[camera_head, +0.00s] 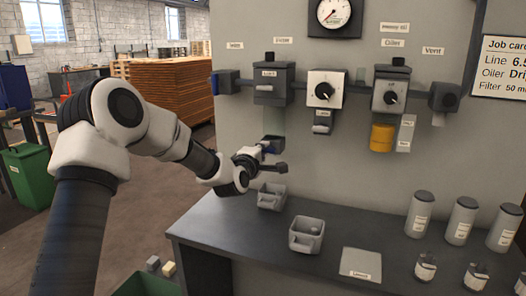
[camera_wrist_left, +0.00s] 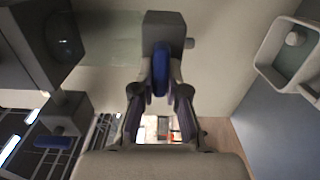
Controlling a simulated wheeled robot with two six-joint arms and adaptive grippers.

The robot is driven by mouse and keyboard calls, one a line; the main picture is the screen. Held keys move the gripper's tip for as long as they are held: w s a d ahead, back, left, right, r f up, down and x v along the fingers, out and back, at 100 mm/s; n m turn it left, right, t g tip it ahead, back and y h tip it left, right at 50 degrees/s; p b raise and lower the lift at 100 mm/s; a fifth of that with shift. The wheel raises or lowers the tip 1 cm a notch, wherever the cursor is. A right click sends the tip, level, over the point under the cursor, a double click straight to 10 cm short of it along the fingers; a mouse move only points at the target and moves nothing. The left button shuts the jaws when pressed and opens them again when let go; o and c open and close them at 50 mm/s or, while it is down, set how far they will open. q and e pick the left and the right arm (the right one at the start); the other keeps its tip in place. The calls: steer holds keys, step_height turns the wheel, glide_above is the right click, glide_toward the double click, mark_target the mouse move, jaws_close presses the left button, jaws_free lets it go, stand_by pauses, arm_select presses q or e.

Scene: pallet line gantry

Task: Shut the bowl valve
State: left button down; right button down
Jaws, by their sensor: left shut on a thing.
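The bowl valve (camera_head: 272,144) is a small dark block with a blue lever, below the clear filter bowl (camera_head: 273,121) on the grey panel. In the left wrist view the dark block (camera_wrist_left: 160,27) stands at top centre, with the blue lever (camera_wrist_left: 160,68) pointing toward the camera. My left gripper (camera_head: 259,157) is at the valve, its arm coming in from the left. In the wrist view its fingers (camera_wrist_left: 160,88) are shut on the blue lever, one on each side. The gripper partly hides the valve in the head view. My right gripper is not in view.
The filter unit (camera_head: 272,84) is above. Another blue-handled valve (camera_head: 225,82) is at its left. The regulator (camera_head: 325,90) and oiler (camera_head: 390,92) are to the right. Two grey bins (camera_head: 271,197) (camera_head: 306,236) stand on the dark bench (camera_head: 225,232) below.

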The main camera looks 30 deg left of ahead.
arm_select(q)
steer(key=c, duration=1.2)
jaws_free()
steer(key=v, duration=1.2)
